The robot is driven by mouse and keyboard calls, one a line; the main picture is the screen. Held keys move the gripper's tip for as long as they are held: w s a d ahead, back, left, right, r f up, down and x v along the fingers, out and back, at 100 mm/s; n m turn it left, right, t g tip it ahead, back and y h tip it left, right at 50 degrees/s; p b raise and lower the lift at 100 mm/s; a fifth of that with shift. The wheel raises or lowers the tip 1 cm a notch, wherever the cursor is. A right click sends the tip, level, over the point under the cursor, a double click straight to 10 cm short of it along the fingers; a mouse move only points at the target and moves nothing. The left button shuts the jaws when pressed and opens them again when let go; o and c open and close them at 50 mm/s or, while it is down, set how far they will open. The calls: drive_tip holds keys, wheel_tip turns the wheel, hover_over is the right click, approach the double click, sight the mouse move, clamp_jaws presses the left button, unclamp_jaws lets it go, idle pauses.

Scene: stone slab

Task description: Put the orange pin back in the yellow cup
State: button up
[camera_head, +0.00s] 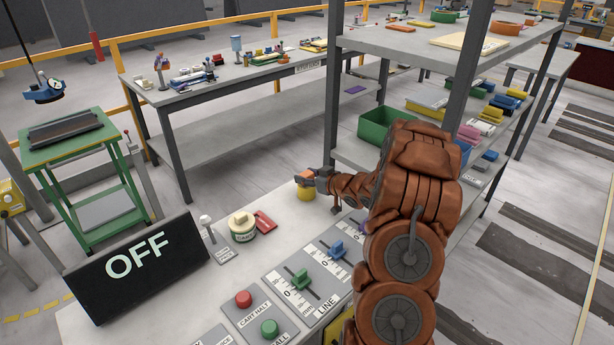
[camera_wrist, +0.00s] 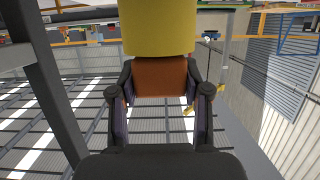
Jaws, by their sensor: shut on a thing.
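My gripper (camera_head: 308,180) reaches left from my brown arm over the slab and is shut on the orange pin (camera_head: 303,173). In the wrist view the orange pin (camera_wrist: 160,78) fills the space between the two dark fingers. The yellow cup (camera_head: 306,193) is right below the gripper on the slab. In the wrist view the yellow cup (camera_wrist: 158,28) adjoins the pin's edge at the top of the picture. Whether the pin's lower end is inside the cup or only touches its rim I cannot tell.
On the slab (camera_head: 190,290) are a lidded round tin (camera_head: 242,226), a red block (camera_head: 265,221), a black OFF sign (camera_head: 138,266), a small lever (camera_head: 208,230), sliders (camera_head: 301,279) and red and green buttons (camera_head: 269,327). A shelf post (camera_head: 331,120) stands behind my gripper.

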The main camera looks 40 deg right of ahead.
drive_tip(key=o, duration=1.4)
drive_tip(key=v, duration=0.7)
drive_tip(key=shift+s, duration=0.3)
